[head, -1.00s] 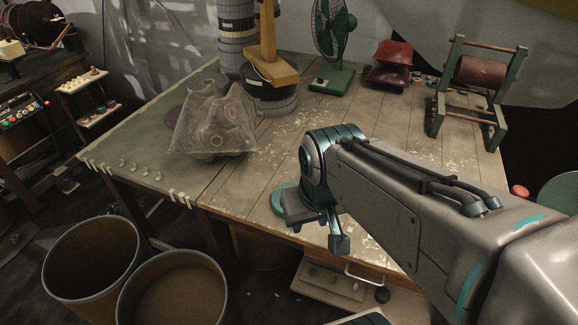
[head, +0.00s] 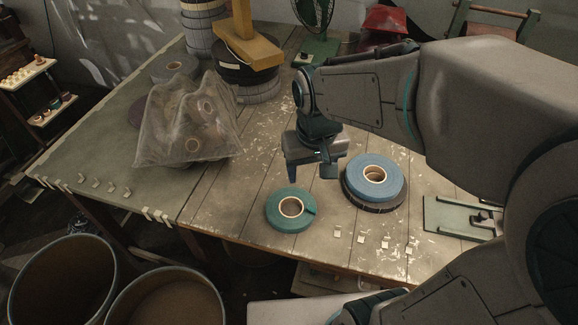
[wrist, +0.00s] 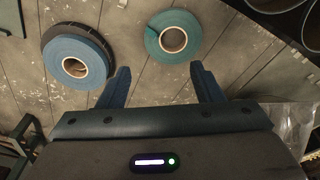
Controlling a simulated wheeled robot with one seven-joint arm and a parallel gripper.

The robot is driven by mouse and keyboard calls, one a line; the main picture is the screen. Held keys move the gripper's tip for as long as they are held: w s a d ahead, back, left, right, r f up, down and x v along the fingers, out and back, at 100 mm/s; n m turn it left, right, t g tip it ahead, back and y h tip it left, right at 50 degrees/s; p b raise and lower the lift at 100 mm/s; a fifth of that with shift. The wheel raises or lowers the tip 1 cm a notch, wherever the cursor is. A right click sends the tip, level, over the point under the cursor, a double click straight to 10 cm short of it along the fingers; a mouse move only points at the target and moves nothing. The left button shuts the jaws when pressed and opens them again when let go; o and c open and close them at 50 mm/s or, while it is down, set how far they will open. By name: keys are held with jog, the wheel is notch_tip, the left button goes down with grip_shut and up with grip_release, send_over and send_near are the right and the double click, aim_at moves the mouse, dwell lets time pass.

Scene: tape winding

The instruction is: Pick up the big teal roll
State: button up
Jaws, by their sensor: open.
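The big teal roll (head: 291,210) lies flat on the wooden table near its front edge, in the head view. It has a pale core with a dark hole. In the wrist view the teal roll (wrist: 173,37) lies beyond the fingertips, between their lines and nearer the right finger. My gripper (head: 312,176) is above the table, just behind and above the teal roll. In the wrist view my gripper (wrist: 160,80) has its two fingers spread with nothing between them.
A blue roll (head: 375,176) sits on a dark roll to the right; the blue roll (wrist: 77,62) also shows in the wrist view. A plastic bag of rolls (head: 190,125) lies to the left. Small pale tabs (head: 361,238) line the front edge. A green fixture (head: 460,217) stands right.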

jog(key=n+g+b, duration=0.1)
jog(key=b, duration=0.1)
send_over(274, 213)
notch_tip(274, 213, down, 7)
jog(key=f, duration=0.7)
jog(key=shift+w+a+f, duration=0.1)
jog(key=shift+a+f, duration=0.25)
jog(key=shift+d+f, duration=0.2)
jog(key=shift+f, duration=1.3)
jog(key=shift+d+f, duration=0.15)
jog(key=shift+f, duration=1.3)
jog(key=c, duration=1.2)
jog(key=shift+r, duration=0.1)
